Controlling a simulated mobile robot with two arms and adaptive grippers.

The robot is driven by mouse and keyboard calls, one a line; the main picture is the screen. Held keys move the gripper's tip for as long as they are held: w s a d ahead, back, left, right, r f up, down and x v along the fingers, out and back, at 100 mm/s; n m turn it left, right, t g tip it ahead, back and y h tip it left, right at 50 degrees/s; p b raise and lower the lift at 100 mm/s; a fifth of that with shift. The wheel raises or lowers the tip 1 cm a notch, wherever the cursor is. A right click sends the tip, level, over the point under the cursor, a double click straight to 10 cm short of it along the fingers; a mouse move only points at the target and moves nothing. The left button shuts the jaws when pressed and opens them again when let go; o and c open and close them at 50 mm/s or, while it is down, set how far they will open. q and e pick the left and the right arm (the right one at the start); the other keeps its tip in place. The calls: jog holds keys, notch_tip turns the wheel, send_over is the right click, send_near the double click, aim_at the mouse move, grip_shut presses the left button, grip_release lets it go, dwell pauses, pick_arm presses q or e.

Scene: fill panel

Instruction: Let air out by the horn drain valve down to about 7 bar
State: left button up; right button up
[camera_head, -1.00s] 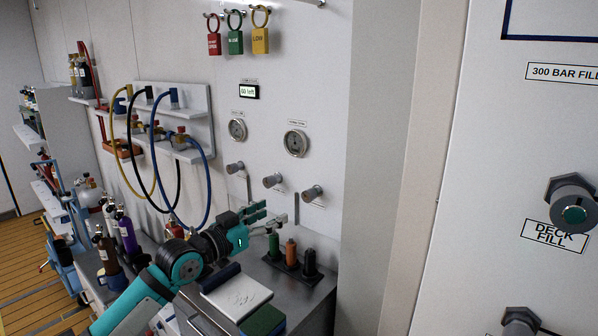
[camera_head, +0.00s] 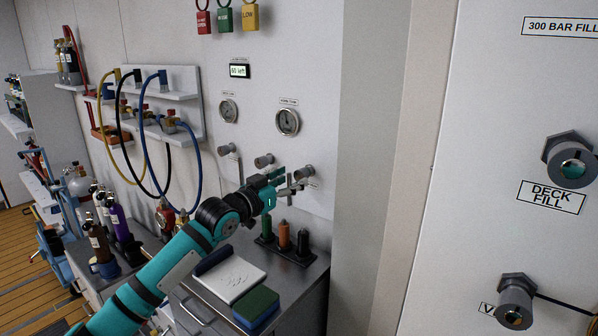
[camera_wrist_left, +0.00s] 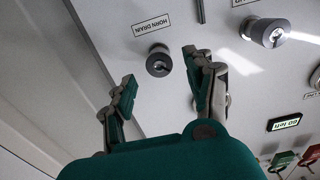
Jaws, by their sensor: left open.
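The horn drain valve (camera_head: 305,171) is a grey knob at the right end of a row of three on the white panel. In the left wrist view the knob (camera_wrist_left: 158,62) sits under its HORN DRAIN label (camera_wrist_left: 150,24), between the two fingertips in the picture. My left gripper (camera_head: 288,187) is open and empty, just in front of the knob; I cannot tell whether it touches. A round gauge (camera_head: 288,121) is above the knobs, its reading too small to tell. My right gripper is not in view.
Two more knobs (camera_head: 264,160) are close by on the left. A second gauge (camera_head: 228,110) and a small display (camera_head: 239,71) are higher up. The counter below holds a dark rack with several upright pieces (camera_head: 284,235), a white book (camera_head: 230,275) and a sponge-like block (camera_head: 256,308).

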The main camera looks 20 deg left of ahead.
aim_at(299, 176)
pick_arm(q)
jog(key=shift+x, duration=2.05)
jog(key=shift+c, duration=0.3)
grip_shut()
